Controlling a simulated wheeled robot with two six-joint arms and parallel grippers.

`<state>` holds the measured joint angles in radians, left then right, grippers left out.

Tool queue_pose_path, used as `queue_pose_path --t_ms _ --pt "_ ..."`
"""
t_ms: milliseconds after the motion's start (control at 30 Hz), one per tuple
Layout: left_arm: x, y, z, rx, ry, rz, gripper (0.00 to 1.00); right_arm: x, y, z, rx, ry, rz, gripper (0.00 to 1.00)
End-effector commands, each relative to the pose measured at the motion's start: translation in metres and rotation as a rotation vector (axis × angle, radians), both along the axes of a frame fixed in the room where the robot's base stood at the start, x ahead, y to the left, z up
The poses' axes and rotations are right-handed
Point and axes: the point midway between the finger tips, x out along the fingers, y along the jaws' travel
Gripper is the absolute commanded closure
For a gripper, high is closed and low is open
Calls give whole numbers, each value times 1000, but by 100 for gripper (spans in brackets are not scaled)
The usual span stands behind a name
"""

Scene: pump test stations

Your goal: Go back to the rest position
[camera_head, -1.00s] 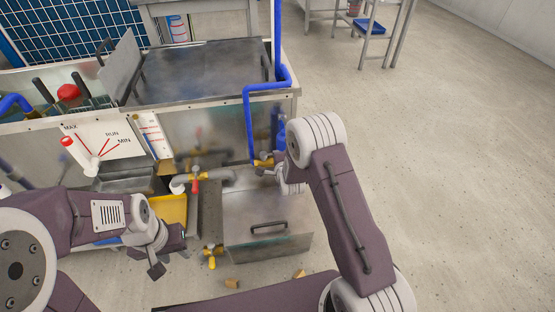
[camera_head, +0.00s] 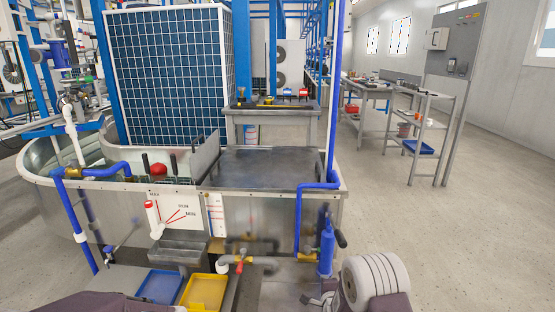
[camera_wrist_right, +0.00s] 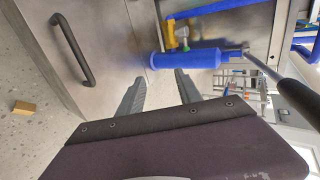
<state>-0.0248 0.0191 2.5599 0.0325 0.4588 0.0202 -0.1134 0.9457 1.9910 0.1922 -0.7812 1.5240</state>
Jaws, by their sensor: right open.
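My right gripper (camera_wrist_right: 159,76) is open in the right wrist view, its two grey fingers apart with nothing between them. A blue cylinder (camera_wrist_right: 190,64) with a black handle lies just past the fingertips in that view, and I cannot tell whether they touch it. In the head view the same blue cylinder (camera_head: 326,248) stands upright beside the tank, above my right arm at the bottom edge. My left gripper is out of view; only a purple part of my left arm shows at the bottom left.
A metal tank station (camera_head: 150,208) spans the middle, with a blue pipe (camera_head: 298,215) on its right. A blue tray (camera_head: 160,286) and a yellow tray (camera_head: 204,292) sit low in front. Open floor (camera_head: 440,235) lies to the right, before a grey shelf stand (camera_head: 420,125).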

Motion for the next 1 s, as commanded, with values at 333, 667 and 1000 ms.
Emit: queue_pose_path --t_ms 333,667,1000 --pt "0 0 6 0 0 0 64 -41 -1 27 -229 187 223 59" --pt "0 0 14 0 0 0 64 -142 -6 65 -544 460 680 59" --pt "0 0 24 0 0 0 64 -307 -19 107 -795 698 1390 59"
